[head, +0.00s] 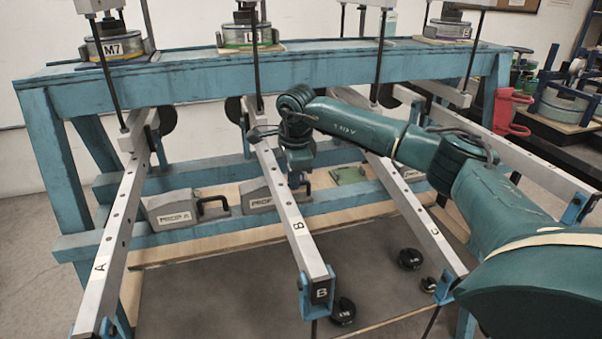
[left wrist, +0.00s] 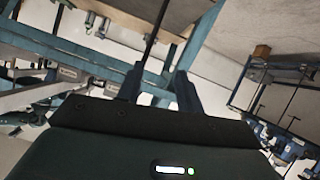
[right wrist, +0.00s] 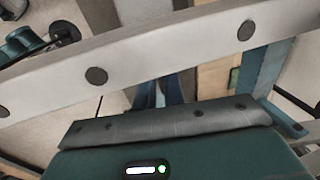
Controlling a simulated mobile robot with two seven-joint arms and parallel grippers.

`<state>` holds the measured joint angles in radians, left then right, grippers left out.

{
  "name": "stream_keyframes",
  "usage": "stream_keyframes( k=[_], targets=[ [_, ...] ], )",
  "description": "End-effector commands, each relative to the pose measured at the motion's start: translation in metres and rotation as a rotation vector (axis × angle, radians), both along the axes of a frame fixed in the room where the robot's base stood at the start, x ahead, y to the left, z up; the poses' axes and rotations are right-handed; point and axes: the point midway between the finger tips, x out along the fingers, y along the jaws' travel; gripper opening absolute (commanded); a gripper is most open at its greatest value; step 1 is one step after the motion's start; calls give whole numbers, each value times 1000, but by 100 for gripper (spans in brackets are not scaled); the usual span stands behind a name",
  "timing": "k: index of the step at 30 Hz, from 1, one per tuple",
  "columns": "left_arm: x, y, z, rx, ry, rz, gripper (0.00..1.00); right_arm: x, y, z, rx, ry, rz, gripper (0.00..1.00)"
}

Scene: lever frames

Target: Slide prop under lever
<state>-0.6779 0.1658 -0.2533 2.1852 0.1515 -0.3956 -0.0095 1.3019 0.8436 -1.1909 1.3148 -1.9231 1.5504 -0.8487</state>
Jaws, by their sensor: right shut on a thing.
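In the head view, a grey block labelled as a prop, PROP B (head: 258,199), sits on the wooden ledge behind lever B (head: 290,222). My right gripper (head: 299,180) reaches down behind this lever and is shut at the block's right side, where its handle would be. The lever partly hides the grip. In the right wrist view, a pale lever with holes (right wrist: 170,59) crosses in front of my right fingers (right wrist: 165,92) and hides their tips. PROP A (head: 170,210), with a black handle, sits left on the ledge. My left gripper (left wrist: 160,85) is open and empty, outside the head view.
Lever A (head: 115,235) and lever C (head: 420,225) run either side of lever B, with another lever at far right. Rods and weights (head: 112,47) stand over the blue frame (head: 180,85). Black round weights (head: 410,259) hang or lie in front.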

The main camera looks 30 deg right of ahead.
Motion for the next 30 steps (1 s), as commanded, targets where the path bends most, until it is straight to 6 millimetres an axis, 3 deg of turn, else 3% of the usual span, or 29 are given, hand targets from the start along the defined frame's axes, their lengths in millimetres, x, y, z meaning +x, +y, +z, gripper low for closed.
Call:
stream_keyframes(
  k=[3, 4, 11, 22, 30],
  targets=[
    [0, 0, 0, -1, 0, 0, 36, 1, 7, 0, 13, -4, 12, 0],
    [0, 0, 0, -1, 0, 0, 36, 1, 7, 0, 13, -4, 12, 13],
    [-1, 0, -1, -1, 3, 1, 36, 1, 5, 0, 8, -3, 8, 32],
    [-3, 0, 0, -3, 3, 1, 36, -1, 3, 9, 6, -4, 5, 33],
    [-2, 0, 1, -2, 2, 2, 36, -10, 7, 64, 6, -8, 8, 33]
  ],
)
